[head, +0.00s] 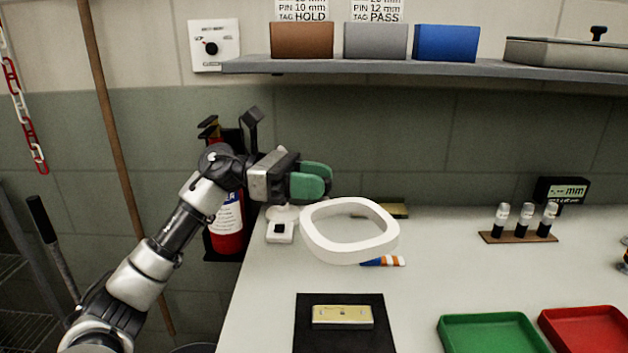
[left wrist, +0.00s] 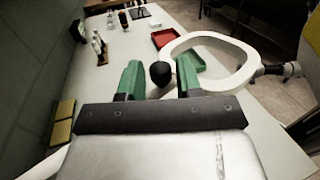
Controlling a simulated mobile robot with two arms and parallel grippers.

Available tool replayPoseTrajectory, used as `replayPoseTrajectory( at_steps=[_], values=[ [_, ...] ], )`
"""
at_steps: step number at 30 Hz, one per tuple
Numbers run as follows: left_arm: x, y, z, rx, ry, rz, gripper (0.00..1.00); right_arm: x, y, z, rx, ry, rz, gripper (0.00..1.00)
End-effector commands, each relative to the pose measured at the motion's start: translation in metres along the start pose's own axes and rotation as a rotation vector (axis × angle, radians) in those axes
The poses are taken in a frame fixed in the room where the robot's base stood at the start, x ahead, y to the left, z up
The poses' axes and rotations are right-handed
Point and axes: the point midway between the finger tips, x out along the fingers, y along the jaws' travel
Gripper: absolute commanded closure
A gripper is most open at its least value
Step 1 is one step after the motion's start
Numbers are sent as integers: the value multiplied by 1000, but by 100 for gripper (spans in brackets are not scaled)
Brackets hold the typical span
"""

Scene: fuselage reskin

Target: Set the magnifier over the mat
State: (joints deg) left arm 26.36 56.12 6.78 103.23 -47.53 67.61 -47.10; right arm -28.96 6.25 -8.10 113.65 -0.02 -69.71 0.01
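The magnifier is a thick white ring (head: 350,257) hanging above the left part of the bench in the head view. It also shows beyond my fingers in the left wrist view (left wrist: 238,45). A black ball knob (left wrist: 160,73) appears between my fingertips there, with gaps on both sides. My left gripper (head: 316,181), with green fingers, is just behind and left of the ring; it is open. The black mat (head: 345,343) lies flat at the bench's front left, with a pale yellow plate (head: 342,317) on it. The ring is behind the mat, not above it. My right gripper is not seen.
A green tray (head: 490,335) and a red tray (head: 590,330) sit at front right. Several vials stand in a wooden rack (head: 518,238). A striped marker (head: 384,261) lies under the ring. A shelf (head: 420,68) with boxes runs above. The middle of the bench is clear.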

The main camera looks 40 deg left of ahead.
Motion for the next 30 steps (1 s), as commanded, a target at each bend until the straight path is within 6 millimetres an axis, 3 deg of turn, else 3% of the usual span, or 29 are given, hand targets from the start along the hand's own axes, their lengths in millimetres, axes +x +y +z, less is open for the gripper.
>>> replayPoseTrajectory(
  at_steps=[5, 9, 18, 24, 30],
  values=[
    [-12, 1, -1, -1, 1, 3, 65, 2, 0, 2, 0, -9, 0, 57],
    [-38, 1, -2, -3, 1, 5, 65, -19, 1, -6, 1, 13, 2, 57],
    [-93, 1, -1, -2, 0, 2, 65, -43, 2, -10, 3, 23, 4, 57],
    [-108, 0, 0, 0, 0, 1, 65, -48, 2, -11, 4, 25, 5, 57],
    [-108, 0, 0, 0, 0, 0, 65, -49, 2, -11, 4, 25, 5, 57]
  ],
)
